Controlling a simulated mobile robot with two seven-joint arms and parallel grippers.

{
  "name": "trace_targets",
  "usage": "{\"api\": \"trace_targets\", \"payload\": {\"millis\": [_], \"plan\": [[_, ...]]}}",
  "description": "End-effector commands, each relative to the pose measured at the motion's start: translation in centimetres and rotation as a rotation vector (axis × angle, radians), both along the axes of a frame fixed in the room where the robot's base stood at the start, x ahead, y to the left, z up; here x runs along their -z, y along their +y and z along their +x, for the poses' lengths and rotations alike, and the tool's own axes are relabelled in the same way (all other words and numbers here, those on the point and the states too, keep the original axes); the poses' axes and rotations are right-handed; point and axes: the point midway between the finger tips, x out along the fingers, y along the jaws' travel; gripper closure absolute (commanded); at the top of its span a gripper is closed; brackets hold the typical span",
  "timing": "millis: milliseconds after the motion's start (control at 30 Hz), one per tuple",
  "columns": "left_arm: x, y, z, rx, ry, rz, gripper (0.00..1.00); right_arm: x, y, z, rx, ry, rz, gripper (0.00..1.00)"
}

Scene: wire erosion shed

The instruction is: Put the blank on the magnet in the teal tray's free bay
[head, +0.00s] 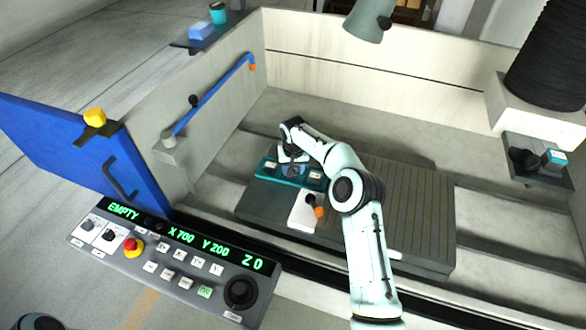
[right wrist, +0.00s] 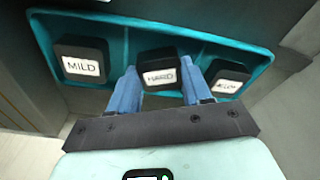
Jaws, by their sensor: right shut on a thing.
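The teal tray (head: 268,177) lies on the dark worktable inside the machine. In the right wrist view the tray (right wrist: 115,27) has a dark block in each of its three bays. The left block (right wrist: 82,64) is labelled MILD, the middle block (right wrist: 160,72) seems to read HARD, and the right block's (right wrist: 229,80) label is too blurred to read. My right gripper (right wrist: 163,84) is shut on the middle block, one blue finger on each side, with the block in the middle bay. In the head view my right gripper (head: 292,162) is over the tray. My left gripper is not in view.
A white block (head: 302,213) with a dark knob and an orange tip stands in front of the tray. A ribbed plate (head: 415,205) lies to the right. The control panel (head: 170,262) reads EMPTY, X 700, Y 200, Z 0. Pale walls enclose the tank; a blue door (head: 70,150) stands open.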

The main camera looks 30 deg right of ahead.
Motion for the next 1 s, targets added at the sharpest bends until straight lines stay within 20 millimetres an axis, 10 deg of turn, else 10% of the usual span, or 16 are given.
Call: {"api": "trace_targets", "payload": {"millis": [267,300,367,667,1000], "plan": [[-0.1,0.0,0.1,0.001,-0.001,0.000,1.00,-0.1,0.0,0.1,0.001,-0.003,0.000,0.97],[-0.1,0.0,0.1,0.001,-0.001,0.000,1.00,0.0,0.0,0.1,0.001,-0.002,0.000,0.45],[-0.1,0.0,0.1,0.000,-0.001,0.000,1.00,0.0,0.0,0.1,0.001,-0.001,0.001,0.26],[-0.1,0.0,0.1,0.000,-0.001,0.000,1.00,-0.5,-0.1,0.1,0.001,-0.003,-0.002,0.26],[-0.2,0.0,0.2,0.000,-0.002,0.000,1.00,-7.0,0.4,-0.7,0.000,-0.005,-0.002,0.26]]}}
